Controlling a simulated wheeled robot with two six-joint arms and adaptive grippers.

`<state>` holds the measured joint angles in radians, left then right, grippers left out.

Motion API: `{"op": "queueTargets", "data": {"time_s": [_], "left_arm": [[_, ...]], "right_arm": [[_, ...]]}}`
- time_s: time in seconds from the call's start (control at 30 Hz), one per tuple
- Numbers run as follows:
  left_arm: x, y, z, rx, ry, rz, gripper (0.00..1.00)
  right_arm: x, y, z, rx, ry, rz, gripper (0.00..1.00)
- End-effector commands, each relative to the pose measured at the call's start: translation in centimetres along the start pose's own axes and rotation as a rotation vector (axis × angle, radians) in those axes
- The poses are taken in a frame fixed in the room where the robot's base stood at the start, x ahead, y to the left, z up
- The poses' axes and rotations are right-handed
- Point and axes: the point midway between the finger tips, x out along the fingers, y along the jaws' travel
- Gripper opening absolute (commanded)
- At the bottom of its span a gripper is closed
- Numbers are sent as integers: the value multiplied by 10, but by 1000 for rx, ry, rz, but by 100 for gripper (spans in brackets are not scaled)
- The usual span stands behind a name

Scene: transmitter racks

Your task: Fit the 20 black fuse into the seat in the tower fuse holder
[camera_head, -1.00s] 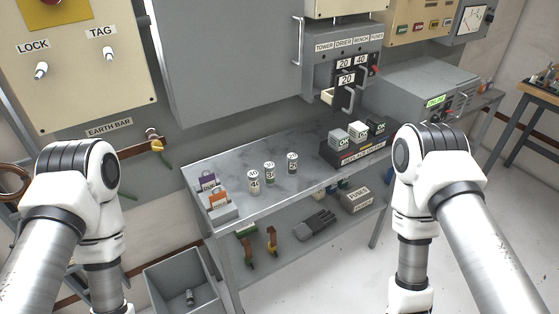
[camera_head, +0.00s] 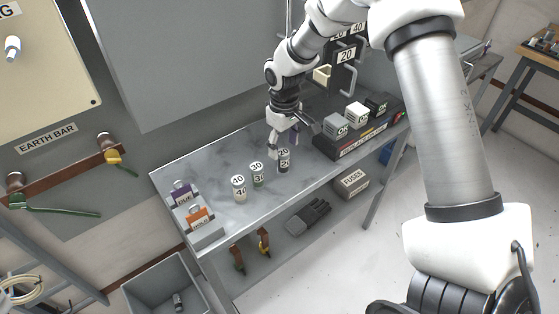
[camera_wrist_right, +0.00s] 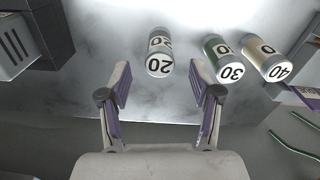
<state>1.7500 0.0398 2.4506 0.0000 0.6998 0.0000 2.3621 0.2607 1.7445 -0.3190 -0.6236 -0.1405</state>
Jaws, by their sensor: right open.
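The 20 black fuse (camera_head: 284,161) stands upright on the grey bench, the rightmost of three fuses. It also shows in the right wrist view (camera_wrist_right: 160,52), its end marked 20. My right gripper (camera_head: 285,140) is at the fuse in the head view. In the right wrist view my right gripper (camera_wrist_right: 159,88) is open and empty, its purple-padded fingers apart, with the fuse just beyond the gap between them. The black fuse holder panel (camera_head: 346,57), marked 20, is partly hidden by my right arm, and a cream part (camera_head: 322,74) sticks out at its left. My left gripper is out of view.
A green 30 fuse (camera_head: 257,174) and a cream 40 fuse (camera_head: 238,188) stand left of the 20 fuse. A black rack (camera_head: 360,141) with several OK blocks is to the right. Purple and orange tags sit in a grey holder (camera_head: 209,233) at the bench's left end.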

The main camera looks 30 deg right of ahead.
Motion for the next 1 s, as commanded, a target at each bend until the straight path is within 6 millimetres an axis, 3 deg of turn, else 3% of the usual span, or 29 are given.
{"op": "queueTargets", "data": {"time_s": [0.2, 0.47, 0.6, 0.67, 1.0], "left_arm": [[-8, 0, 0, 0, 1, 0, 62], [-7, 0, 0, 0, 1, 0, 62], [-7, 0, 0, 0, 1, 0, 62], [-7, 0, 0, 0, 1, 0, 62], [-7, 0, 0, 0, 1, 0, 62]], "right_arm": [[38, -2, 1, 0, -4, -1, 64], [46, -2, 0, 0, 0, 0, 64], [46, -2, 0, 0, -1, 0, 18], [46, -2, 0, 0, -1, 0, 0], [45, -2, 0, 0, -1, 0, 0]]}}
